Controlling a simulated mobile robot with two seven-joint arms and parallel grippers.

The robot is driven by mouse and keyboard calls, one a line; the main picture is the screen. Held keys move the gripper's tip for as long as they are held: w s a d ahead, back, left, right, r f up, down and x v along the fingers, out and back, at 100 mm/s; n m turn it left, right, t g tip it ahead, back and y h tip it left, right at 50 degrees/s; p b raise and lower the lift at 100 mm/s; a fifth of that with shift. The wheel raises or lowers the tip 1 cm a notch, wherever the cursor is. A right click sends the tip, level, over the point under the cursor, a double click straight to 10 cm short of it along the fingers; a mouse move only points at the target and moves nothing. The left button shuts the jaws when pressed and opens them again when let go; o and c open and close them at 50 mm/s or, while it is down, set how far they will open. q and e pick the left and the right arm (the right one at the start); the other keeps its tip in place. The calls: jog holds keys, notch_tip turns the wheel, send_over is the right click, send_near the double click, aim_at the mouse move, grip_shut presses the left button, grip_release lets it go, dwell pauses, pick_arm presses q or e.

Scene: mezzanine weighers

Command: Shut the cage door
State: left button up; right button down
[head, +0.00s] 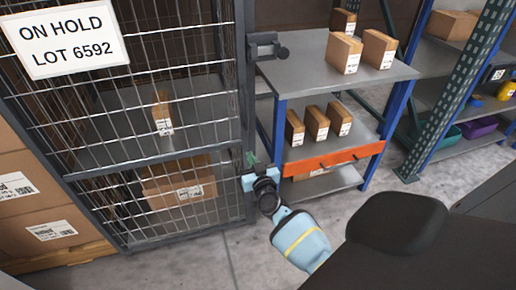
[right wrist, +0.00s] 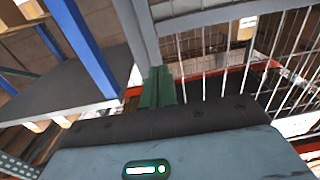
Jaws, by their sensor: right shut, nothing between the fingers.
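The wire-mesh cage door (head: 180,72) with its grey frame stands at the left of the head view, carrying a white "ON HOLD LOT 6592" sign (head: 66,38). A dark latch with a round knob (head: 268,48) sits at the frame's right edge. I cannot tell whether the door is fully closed. My right gripper (head: 252,160) is at the lower right edge of the frame. In the right wrist view its green fingers (right wrist: 157,88) are together and empty, close to the grey frame post (right wrist: 142,35); contact is unclear. My left gripper is not in view.
A blue-post shelf (head: 330,70) with small cartons and an orange front beam (head: 335,162) stands just right of the cage. Inside the cage are cartons (head: 180,188). Larger boxes (head: 40,215) stand at the left. Grey floor (head: 240,255) shows below.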

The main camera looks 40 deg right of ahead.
jog(key=p+v, duration=0.1)
jog(key=v, duration=0.4)
jog(key=shift+s+a, duration=0.15)
jog(key=shift+a, duration=0.1)
